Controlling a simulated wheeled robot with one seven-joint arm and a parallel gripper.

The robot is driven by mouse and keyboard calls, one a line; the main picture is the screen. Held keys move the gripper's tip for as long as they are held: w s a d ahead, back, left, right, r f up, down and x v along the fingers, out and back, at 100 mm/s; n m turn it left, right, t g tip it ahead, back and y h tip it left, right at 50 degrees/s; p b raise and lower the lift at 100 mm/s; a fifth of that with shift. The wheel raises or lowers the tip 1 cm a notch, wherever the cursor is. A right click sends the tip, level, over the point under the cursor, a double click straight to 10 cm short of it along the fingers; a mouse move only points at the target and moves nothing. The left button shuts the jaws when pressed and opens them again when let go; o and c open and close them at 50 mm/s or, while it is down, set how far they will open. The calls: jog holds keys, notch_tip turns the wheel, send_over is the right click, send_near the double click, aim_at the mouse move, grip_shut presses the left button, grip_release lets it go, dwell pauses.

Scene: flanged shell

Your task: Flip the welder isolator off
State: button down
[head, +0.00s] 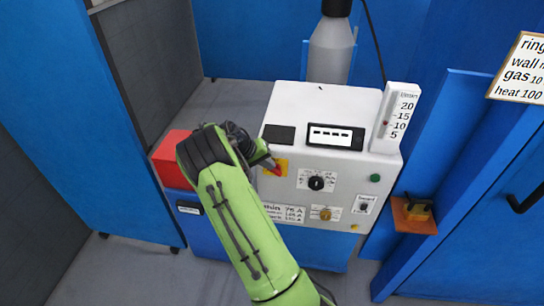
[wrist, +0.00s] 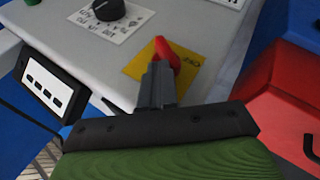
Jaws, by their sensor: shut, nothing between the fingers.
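The isolator is a red lever on a yellow plate, at the upper left of the grey welder's front panel (head: 345,171). In the head view the yellow plate (head: 283,162) and red lever (head: 276,171) show just right of my gripper (head: 266,161). In the wrist view the lever (wrist: 166,50) stands tilted on the yellow plate (wrist: 192,72). My gripper (wrist: 157,78) is shut and empty, its fingertips right at the lever. They overlap its lower part in the picture; I cannot tell whether they touch it. The lever's base is partly hidden.
The panel also carries a black knob (head: 316,183), a green button (head: 375,178), a yellow knob (head: 325,214) and a small switch (head: 364,206). A gas cylinder (head: 330,50) stands behind, a flow gauge (head: 398,112) at the right.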

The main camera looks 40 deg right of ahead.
jog(key=shift+w+a+f+n+g+h+p, duration=0.2)
jog(key=shift+w+g+h+p, duration=0.1)
jog(key=shift+g+h, duration=0.2)
jog(key=shift+w+a+f+n+g+h+p, duration=0.15)
jog(key=shift+w+a+f+n+g+h, duration=0.1)
jog(key=shift+g+h, duration=0.25)
jog(key=shift+d+r, duration=0.1)
jog(key=shift+r+p, duration=0.5)
jog(key=shift+r, duration=0.3)
jog(key=d+r+p+v, duration=0.1)
jog(key=p+v, duration=0.1)
jog(key=v, duration=1)
jog(key=shift+w+a+p, duration=0.15)
jog(key=shift+a+p, duration=0.05)
jog(key=shift+p, duration=0.2)
